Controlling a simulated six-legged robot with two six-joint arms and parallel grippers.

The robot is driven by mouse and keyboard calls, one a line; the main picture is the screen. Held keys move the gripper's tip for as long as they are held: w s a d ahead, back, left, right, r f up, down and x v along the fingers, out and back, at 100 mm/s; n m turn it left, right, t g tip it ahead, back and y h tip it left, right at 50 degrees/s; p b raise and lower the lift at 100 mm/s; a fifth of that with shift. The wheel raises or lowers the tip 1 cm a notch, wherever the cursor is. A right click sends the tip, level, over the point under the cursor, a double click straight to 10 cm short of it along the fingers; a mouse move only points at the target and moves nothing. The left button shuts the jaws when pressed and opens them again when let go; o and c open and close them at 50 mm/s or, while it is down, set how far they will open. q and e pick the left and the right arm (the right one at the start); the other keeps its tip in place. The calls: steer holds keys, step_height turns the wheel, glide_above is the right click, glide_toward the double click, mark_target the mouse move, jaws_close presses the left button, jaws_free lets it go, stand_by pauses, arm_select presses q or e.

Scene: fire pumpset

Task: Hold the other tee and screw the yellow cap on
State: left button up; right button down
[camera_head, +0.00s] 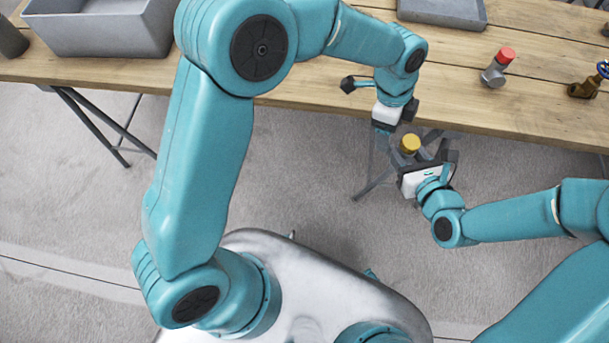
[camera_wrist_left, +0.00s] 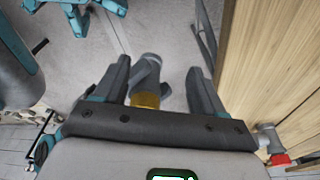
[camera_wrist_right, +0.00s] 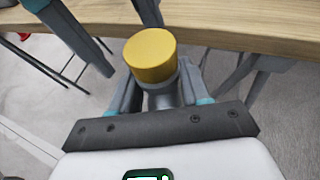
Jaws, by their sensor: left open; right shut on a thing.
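A grey tee (camera_head: 405,157) with a yellow cap (camera_head: 410,143) at its top is held in the air in front of the table. My right gripper (camera_head: 424,160) is shut on the tee's body below the cap; the right wrist view shows the cap (camera_wrist_right: 151,56) above the fingers, on the tee (camera_wrist_right: 163,97). My left gripper (camera_head: 390,124) is open beside the cap, coming from the table side. In the left wrist view the yellow cap (camera_wrist_left: 146,100) and tee (camera_wrist_left: 149,65) lie between its spread fingers, with gaps on both sides. The thread is hidden.
A second tee with a red cap (camera_head: 505,55) stands on the wooden table (camera_head: 470,107). A brass valve (camera_head: 586,88) is at the table's right. Grey bins (camera_head: 100,30) stand at the back. The table's front edge is close to both grippers.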

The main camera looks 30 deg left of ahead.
arm_select(q)
steer(key=s+a+f+n+h, duration=0.1)
steer(key=s+a+f+n, duration=0.3)
steer(key=f, duration=0.4)
steer(key=s+a+f+n+h, duration=0.1)
steer(key=s+a+f+n, duration=0.1)
steer(key=s+f+n, duration=0.4)
arm_select(e)
steer(key=shift+r, duration=0.1)
arm_select(q)
steer(key=s+a+f+n, duration=0.5)
steer(key=s+f+n, duration=0.1)
steer(key=s+n, duration=0.4)
steer(key=shift+f+n+t, duration=0.3)
steer(key=shift+f+n, duration=0.1)
steer(key=shift+s, duration=0.1)
arm_select(e)
steer(key=shift+w, duration=0.1)
